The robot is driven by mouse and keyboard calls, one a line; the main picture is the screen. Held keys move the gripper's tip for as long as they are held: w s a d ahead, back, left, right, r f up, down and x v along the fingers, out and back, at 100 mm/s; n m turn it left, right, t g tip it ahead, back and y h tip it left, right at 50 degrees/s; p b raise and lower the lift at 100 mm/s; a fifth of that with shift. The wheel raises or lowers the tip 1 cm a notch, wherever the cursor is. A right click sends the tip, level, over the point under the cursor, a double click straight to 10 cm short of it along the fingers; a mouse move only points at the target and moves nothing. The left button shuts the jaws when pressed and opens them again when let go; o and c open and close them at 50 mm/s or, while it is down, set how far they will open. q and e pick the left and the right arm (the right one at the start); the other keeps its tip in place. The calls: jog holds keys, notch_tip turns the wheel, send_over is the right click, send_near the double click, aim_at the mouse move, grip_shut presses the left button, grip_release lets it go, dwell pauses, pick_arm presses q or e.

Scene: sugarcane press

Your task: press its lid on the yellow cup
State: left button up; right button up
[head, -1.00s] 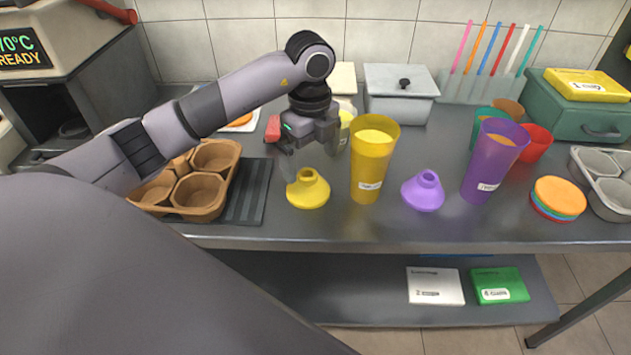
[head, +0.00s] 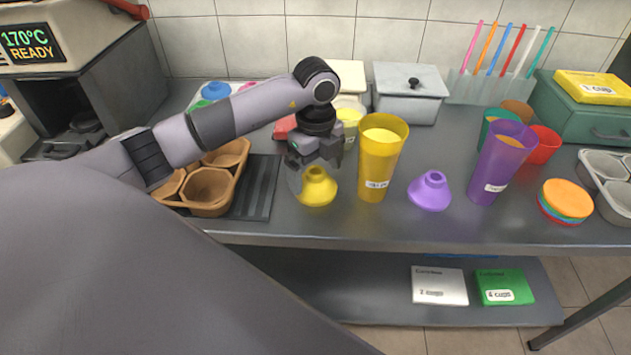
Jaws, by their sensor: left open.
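The tall yellow cup (head: 379,165) stands upright on the counter, filled with something yellowish, its top uncovered. A yellow funnel-shaped lid (head: 317,190) rests on the counter just left of it, narrow neck up. My left gripper (head: 316,178) is open, pointing down at the lid, with its fingers around or beside the neck. Whether the fingers touch the lid I cannot tell. My right gripper is not in view.
A purple lid (head: 431,192) and a tall purple cup (head: 497,165) stand to the right. A brown cup carrier (head: 240,178) is on the left. A grey lidded box (head: 409,100) stands behind. Bare counter lies in front.

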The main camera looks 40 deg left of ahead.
pick_arm(q)
jog(key=shift+f, duration=1.35)
jog(key=shift+c, duration=0.3)
jog(key=c, duration=0.8)
jog(key=shift+r, duration=0.15)
notch_tip(320, 180, up, 20)
jog(key=shift+f+p, duration=0.1)
jog(key=shift+p, duration=0.75)
